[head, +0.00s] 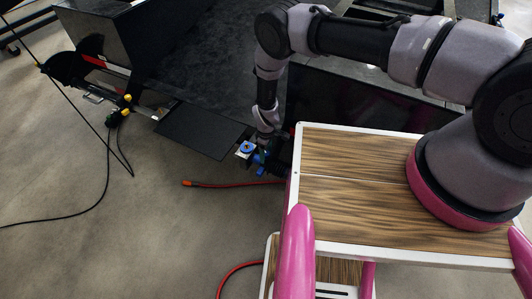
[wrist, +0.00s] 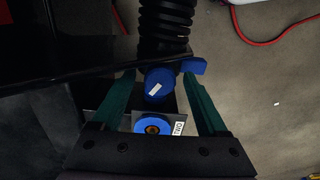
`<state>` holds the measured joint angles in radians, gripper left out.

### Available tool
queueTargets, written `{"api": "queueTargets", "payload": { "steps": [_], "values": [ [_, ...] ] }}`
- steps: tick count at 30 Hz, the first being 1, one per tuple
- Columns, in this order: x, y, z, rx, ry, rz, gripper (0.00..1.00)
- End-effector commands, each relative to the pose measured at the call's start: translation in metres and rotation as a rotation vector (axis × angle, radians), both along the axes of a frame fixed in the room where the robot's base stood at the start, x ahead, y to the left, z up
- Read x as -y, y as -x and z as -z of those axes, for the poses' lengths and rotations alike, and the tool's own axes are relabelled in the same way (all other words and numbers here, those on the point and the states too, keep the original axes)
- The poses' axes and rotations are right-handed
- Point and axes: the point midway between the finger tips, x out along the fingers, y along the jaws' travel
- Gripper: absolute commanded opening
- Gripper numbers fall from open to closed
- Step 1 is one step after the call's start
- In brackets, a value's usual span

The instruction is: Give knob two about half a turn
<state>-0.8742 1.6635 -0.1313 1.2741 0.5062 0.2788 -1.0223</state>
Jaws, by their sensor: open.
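A blue knob (wrist: 158,83) with a white mark on its face lies between the fingertips of my gripper (wrist: 158,77) in the wrist view. A blue lever-like piece (wrist: 193,65) sticks out beside it. The two green fingers are apart, one on each side of the knob; I cannot tell whether either touches it. A second blue round part (wrist: 152,127) with an orange centre sits on a metal plate with a small label, nearer the palm. In the head view, a blue round part (head: 247,147) shows beside my gripper (head: 266,158).
A black ribbed hose (wrist: 165,22) rises behind the knob. A dark trailer panel (head: 195,130) lies left of my gripper in the head view. A red cable (head: 225,185) and black cables (head: 108,165) lie on the floor. The floor at lower left is mostly clear.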

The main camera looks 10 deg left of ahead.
Motion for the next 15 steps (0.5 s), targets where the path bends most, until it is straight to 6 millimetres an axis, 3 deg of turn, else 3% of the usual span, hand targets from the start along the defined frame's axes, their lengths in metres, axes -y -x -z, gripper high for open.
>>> {"api": "queueTargets", "payload": {
  "steps": [2, 6, 8, 15],
  "values": [
    [0.0000, 0.0000, -0.0002, 0.000, 0.000, 0.000, 0.73],
    [-0.0001, 0.0000, -0.0003, 0.000, 0.000, 0.000, 0.19],
    [-0.0001, 0.0000, -0.0004, 0.000, 0.000, 0.000, 0.00],
    [-0.0003, -0.0002, -0.0005, 0.000, -0.001, 0.093, 0.00]
  ]
}}
